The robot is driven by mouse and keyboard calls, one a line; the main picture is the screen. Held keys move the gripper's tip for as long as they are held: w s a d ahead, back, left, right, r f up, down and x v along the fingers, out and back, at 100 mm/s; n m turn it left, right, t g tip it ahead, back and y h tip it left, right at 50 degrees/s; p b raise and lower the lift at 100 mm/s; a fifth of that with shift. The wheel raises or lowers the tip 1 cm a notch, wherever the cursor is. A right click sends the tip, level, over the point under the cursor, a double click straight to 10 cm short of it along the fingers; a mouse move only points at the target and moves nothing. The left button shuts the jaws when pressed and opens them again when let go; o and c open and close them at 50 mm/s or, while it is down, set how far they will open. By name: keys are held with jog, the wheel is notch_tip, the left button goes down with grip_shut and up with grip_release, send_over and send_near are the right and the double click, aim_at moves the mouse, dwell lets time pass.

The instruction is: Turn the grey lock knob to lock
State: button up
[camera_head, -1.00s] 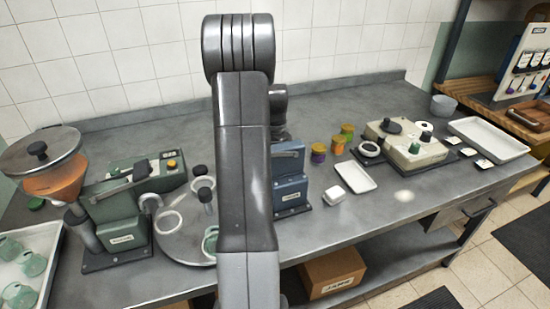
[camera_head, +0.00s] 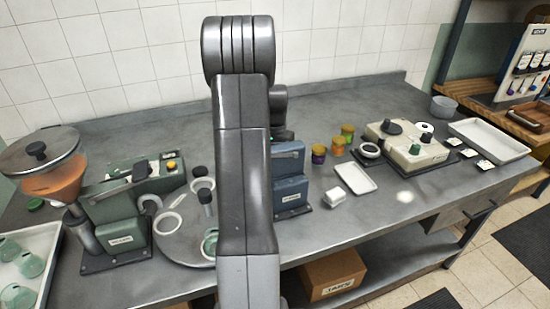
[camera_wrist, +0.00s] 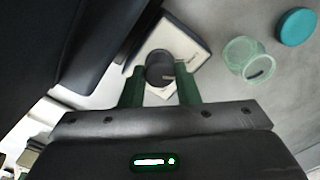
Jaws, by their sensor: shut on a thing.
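The grey lock knob (camera_wrist: 160,66) shows in the wrist view as a dark grey round knob on a pale plate (camera_wrist: 190,38). My gripper (camera_wrist: 160,84) has its two green fingers on either side of the knob and is shut on it. The mark that would tell the knob's turn is not clear. In the head view my arm covers the gripper and the knob.
In the wrist view a dark body (camera_wrist: 60,40) stands close at left; a clear jar (camera_wrist: 248,58) and teal lid (camera_wrist: 297,27) lie at right. In the head view a blue machine (camera_head: 289,170) is beside my arm, a green machine (camera_head: 122,210) at left.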

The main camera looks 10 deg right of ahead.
jog(key=shift+r, duration=0.1)
jog(key=o, duration=1)
jog(key=shift+c, duration=0.2)
notch_tip(320, 180, up, 14)
jog(key=b, duration=0.1)
